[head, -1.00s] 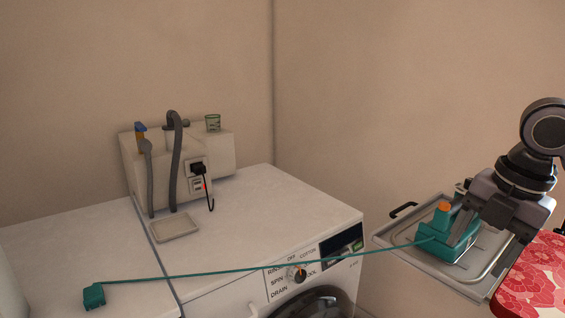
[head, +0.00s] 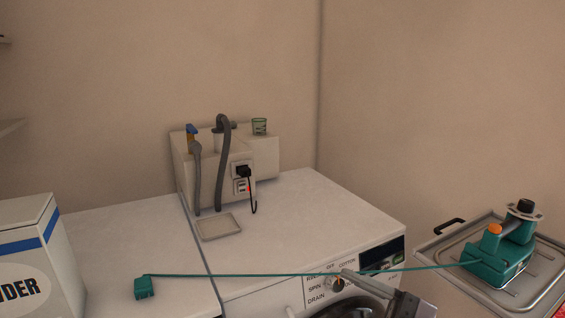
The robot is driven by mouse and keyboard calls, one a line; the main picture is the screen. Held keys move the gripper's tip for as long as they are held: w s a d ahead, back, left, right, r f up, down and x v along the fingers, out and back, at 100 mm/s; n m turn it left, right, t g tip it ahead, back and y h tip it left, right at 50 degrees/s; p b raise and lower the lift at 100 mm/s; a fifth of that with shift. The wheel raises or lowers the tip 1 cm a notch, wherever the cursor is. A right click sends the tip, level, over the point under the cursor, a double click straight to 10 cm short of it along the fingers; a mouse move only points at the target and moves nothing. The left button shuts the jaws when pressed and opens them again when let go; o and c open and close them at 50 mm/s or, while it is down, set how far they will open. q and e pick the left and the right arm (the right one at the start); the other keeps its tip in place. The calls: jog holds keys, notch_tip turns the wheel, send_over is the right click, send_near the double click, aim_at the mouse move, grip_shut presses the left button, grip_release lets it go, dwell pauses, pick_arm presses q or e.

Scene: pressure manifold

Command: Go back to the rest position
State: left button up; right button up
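A grey part of one of my grippers (head: 385,293), most likely the right, shows at the bottom edge in front of the washing machine (head: 300,215). Most of it is cut off, and I cannot tell whether its fingers are apart; I see nothing held in it. My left gripper is not in view. The teal device (head: 500,262) with an orange button (head: 494,229) and a dark knob stands on the metal tray (head: 440,252) at the right, with no gripper on it. A teal line runs left from it to a small teal block (head: 145,288) on the left worktop.
A white wall unit (head: 263,156) with grey hoses, a black plug and a glass (head: 260,127) stands at the back. A shallow dish (head: 219,227) lies in front of it. A powder box (head: 35,255) stands at the left. The white top right of the dish is clear.

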jog(key=d+f+m+t+h+p, duration=0.1)
jog(key=d+f+m+t+h, duration=0.35)
jog(key=f+m+h, duration=0.3)
jog(key=d+f+m+t+h, duration=0.3)
jog(key=f+m+t+h, duration=0.2)
jog(key=f+m+h, duration=0.3)
jog(key=s+d+f+m+g+h, duration=0.3)
jog(key=s+f+g, duration=0.3)
jog(key=s+f, duration=0.6)
notch_tip(320, 180, down, 4)
jog(key=shift+d+f+m+p, duration=0.1)
jog(key=shift+d+m+p, duration=0.2)
jog(key=shift+m, duration=0.55)
